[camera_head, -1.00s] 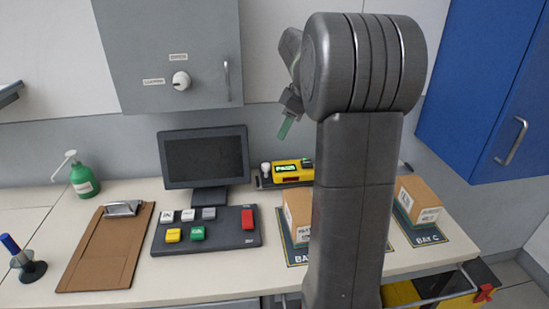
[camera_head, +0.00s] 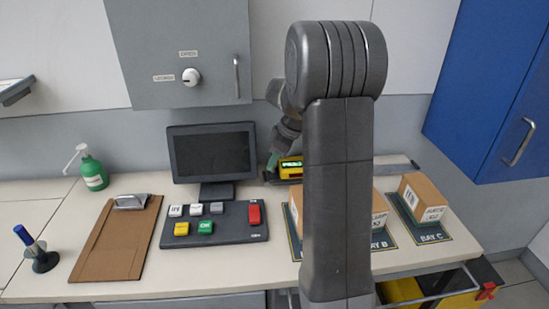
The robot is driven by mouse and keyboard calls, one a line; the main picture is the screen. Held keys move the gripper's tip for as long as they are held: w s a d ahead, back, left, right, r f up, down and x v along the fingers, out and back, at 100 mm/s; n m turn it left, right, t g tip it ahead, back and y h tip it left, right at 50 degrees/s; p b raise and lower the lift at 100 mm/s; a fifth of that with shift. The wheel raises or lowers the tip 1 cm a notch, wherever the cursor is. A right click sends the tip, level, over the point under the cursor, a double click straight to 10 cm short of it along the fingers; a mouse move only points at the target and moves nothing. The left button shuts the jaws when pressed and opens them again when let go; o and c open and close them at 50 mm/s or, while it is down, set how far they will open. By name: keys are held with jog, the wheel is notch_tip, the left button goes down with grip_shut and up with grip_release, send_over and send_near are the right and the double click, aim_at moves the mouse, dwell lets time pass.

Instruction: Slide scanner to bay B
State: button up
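The yellow scanner (camera_head: 291,168) sits on a dark rail (camera_head: 393,168) at the back of the counter, right of the monitor. My arm hides its right part. My gripper (camera_head: 272,163) is down at the scanner's left end. A green fingertip shows there, but I cannot tell whether it touches the scanner or how far the fingers are apart. The bay B mat (camera_head: 384,242) lies in front of the rail with a cardboard box (camera_head: 379,210) on it, partly behind my arm. The bay C mat (camera_head: 432,233) with its box (camera_head: 423,197) is to the right.
A monitor (camera_head: 212,152) and a button panel (camera_head: 225,226) stand left of the scanner. A clipboard (camera_head: 115,240), a green pump bottle (camera_head: 93,172) and a stamp (camera_head: 40,255) are farther left. A grey cabinet (camera_head: 178,50) and a blue cabinet (camera_head: 490,90) hang above.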

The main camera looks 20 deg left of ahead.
jog(key=shift+c, duration=0.2)
grip_shut()
jog(key=w+d, duration=0.2)
jog(key=d, duration=0.2)
jog(key=w+d+b, duration=0.1)
jog(key=w+d, duration=0.2)
jog(key=d, duration=0.2)
jog(key=w+d+b, duration=0.1)
jog(key=w+d, duration=0.2)
jog(key=d, duration=0.1)
jog(key=shift+w+d, duration=0.25)
jog(key=shift+d, duration=0.1)
jog(key=shift+o, duration=0.2)
grip_release()
jog(key=v, duration=1.3)
jog(key=shift+d+r+b, duration=0.15)
jog(key=shift+r+b, duration=0.25)
jog(key=shift+b, duration=0.05)
